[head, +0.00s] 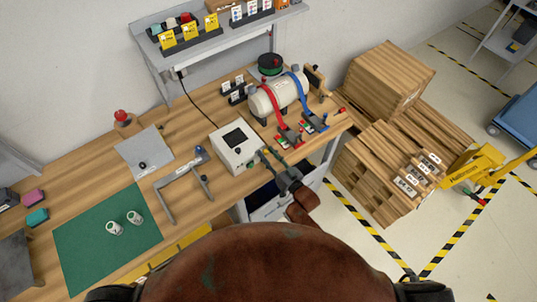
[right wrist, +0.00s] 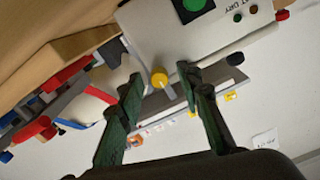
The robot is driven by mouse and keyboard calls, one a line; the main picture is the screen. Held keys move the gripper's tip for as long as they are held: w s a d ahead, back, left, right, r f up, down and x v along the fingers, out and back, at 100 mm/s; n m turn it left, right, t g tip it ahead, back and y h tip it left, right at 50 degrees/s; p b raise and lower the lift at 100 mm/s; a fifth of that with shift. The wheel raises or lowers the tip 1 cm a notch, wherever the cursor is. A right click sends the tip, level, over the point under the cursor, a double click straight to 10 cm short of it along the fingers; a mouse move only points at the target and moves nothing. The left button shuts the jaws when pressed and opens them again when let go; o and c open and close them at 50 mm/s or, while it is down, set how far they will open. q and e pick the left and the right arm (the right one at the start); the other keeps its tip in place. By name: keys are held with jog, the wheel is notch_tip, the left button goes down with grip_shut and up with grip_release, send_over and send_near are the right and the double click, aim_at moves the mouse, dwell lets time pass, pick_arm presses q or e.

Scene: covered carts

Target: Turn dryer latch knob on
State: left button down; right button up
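The dryer is a white box (head: 237,148) with a dark panel on top, standing near the front edge of the workbench. In the right wrist view its white face (right wrist: 225,22) shows a green round button and printed lettering that ends in "DRY". My right gripper (head: 265,156) is beside the dryer's right side. My left gripper is out of view.
A grey frame (head: 184,186) and a green mat (head: 90,245) with two white cups lie left. Wooden crates (head: 376,180) and a yellow jack (head: 473,165) stand on the right.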

jog(key=shift+c, duration=0.3)
grip_shut()
jog(key=shift+n, duration=0.3)
jog(key=n+b, duration=0.1)
jog(key=n, duration=0.3)
jog(key=shift+n, duration=0.3)
jog(key=n+b, duration=0.1)
jog(key=n, duration=0.3)
jog(key=shift+n, duration=0.3)
dwell(0.4)
jog(key=shift+o, duration=0.3)
grip_release()
